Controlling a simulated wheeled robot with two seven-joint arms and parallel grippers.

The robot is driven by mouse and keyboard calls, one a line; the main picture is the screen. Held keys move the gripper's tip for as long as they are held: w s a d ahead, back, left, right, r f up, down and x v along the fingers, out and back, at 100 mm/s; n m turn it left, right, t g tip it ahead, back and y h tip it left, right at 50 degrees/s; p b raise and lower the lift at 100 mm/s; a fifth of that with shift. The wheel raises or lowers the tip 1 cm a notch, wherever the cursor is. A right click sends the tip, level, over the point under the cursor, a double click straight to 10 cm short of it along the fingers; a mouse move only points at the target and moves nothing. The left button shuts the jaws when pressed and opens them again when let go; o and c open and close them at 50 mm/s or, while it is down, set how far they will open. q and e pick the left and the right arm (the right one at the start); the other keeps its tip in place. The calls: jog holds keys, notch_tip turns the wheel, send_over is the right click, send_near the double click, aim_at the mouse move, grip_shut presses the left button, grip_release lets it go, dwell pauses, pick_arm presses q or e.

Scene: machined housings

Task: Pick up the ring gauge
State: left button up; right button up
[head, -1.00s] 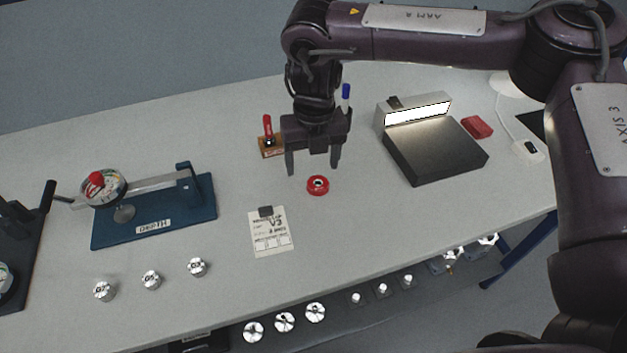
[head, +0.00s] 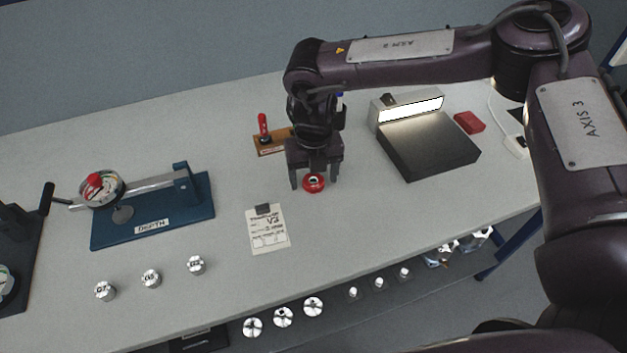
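The ring gauge (head: 314,183) is a small red ring with a metal bore, lying on the light grey bench (head: 350,230) near its middle. My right gripper (head: 314,186) is open and low over it, pointing down. One finger is on each side of the ring, with a gap visible on the left. I cannot tell whether the right finger touches it. My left gripper is not in the head view.
A blue depth gauge stand (head: 150,232) is to the left. A paper tag (head: 268,230) lies in front of the ring. A wooden block with a red-handled tool (head: 270,145) stands behind. A dark plate with a lamp (head: 430,150) is to the right. Several metal parts (head: 196,265) sit at the front left.

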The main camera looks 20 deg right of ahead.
jog(key=c, duration=1.1)
jog(key=shift+r, duration=0.1)
